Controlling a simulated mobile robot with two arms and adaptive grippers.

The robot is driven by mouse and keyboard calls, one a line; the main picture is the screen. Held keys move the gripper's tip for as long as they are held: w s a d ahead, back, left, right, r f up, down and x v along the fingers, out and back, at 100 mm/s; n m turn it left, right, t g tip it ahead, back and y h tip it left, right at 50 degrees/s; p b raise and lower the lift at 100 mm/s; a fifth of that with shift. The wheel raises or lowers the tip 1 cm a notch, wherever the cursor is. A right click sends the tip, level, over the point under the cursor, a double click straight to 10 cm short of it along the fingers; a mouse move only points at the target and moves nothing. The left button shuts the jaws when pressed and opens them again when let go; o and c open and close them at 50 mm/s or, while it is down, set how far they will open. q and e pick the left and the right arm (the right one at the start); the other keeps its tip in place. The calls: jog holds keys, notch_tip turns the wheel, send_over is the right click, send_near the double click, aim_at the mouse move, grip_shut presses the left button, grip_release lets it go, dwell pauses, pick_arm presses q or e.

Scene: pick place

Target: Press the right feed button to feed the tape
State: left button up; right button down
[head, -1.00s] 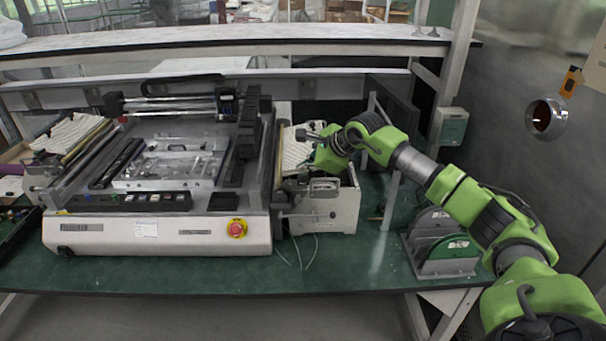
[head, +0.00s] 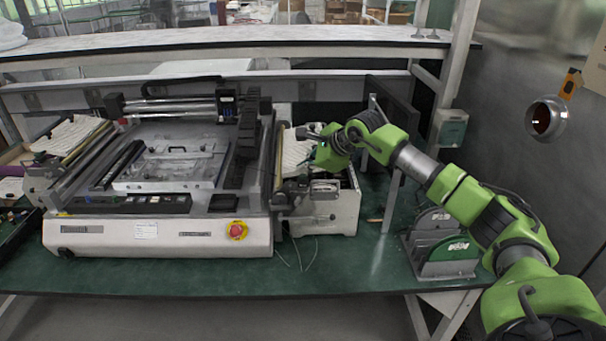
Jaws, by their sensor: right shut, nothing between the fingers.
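The right tape feeder (head: 330,213) is a pale box unit joined to the right side of the grey and white machine (head: 100,236). My right arm reaches in from the right. My right gripper (head: 294,190), dark and small in the view, is shut and empty, pointing down at the front left top of the feeder. The right feed button is not distinguishable; the gripper covers that area, and I cannot tell whether the fingertips touch it. My left gripper is not in view.
A red emergency button (head: 237,230) sits on the machine's front. Green and grey reel holders (head: 443,250) stand on the green table (head: 180,280) to the right. A shelf (head: 230,40) spans the back. A metal post (head: 392,200) stands right of the feeder.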

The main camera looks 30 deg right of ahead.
aim_at(304, 176)
jog(key=shift+r, duration=0.1)
jog(key=shift+r+p, duration=1.75)
jog(key=shift+r, duration=1.2)
